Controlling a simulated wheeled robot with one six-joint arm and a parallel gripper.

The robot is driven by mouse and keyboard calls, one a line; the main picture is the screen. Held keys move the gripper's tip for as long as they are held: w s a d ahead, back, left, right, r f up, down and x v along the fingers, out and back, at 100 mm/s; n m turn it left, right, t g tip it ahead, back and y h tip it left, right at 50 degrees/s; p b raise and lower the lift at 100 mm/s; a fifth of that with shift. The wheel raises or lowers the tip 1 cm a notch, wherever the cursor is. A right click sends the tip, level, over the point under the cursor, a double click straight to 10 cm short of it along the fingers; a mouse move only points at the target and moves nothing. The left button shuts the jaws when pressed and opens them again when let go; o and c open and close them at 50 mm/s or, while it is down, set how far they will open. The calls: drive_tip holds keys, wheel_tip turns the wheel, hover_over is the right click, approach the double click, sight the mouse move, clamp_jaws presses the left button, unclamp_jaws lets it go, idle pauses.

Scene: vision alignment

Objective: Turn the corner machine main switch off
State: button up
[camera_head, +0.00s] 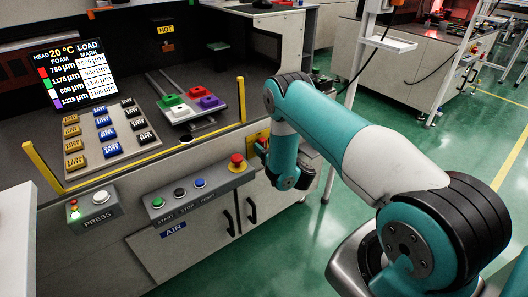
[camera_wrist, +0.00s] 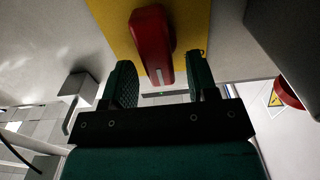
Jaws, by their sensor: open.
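The main switch is a red handle (camera_wrist: 152,42) on a yellow plate (camera_wrist: 192,22) in the wrist view. The handle stands nearly along the picture's vertical, slightly tilted, with a white mark on its lower end. My gripper (camera_wrist: 160,70) is open, one dark green finger on each side of the handle's lower end. Gaps show between the handle and both fingers; the right one looks narrower. In the head view the yellow plate (camera_head: 259,133) shows at the machine's right front corner, and my arm hides the red handle there.
A red emergency button (camera_head: 237,160) on the START/STOP/RESET box (camera_head: 200,192) lies left of my gripper; it also shows at the right of the wrist view (camera_wrist: 288,94). A yellow post (camera_head: 241,100) rises at the table corner. Green floor (camera_head: 330,225) is open to the right.

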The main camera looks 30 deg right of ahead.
drive_tip(key=shift+w, duration=0.4)
drive_tip(key=shift+r, duration=0.1)
drive_tip(key=c, duration=0.9)
